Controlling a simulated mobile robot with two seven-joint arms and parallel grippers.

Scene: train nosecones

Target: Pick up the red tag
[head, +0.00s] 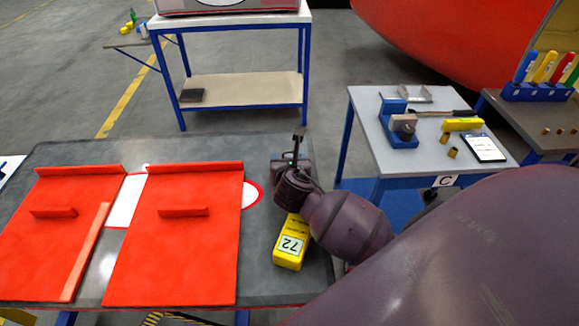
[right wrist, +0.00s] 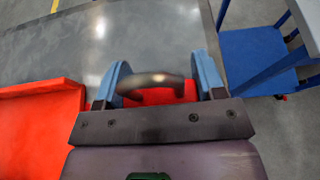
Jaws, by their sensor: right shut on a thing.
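My right gripper (head: 297,146) is over the right end of the dark table in the head view. In the right wrist view its two blue fingers (right wrist: 163,82) stand on either side of a red piece with a curved metal loop (right wrist: 152,79), which looks like the red tag (right wrist: 165,96). The gripper is shut on it. Most of the red piece is hidden behind the loop and the gripper body. In the head view the gripper and wrist hide it. My left gripper is not in view.
Two red panels (head: 190,235) with raised ledges lie on the dark table (head: 262,285). A yellow block marked 72 (head: 290,245) lies just below my right wrist. A grey side table (head: 365,105) with tools stands at the right, and a blue-framed bench (head: 245,88) stands behind.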

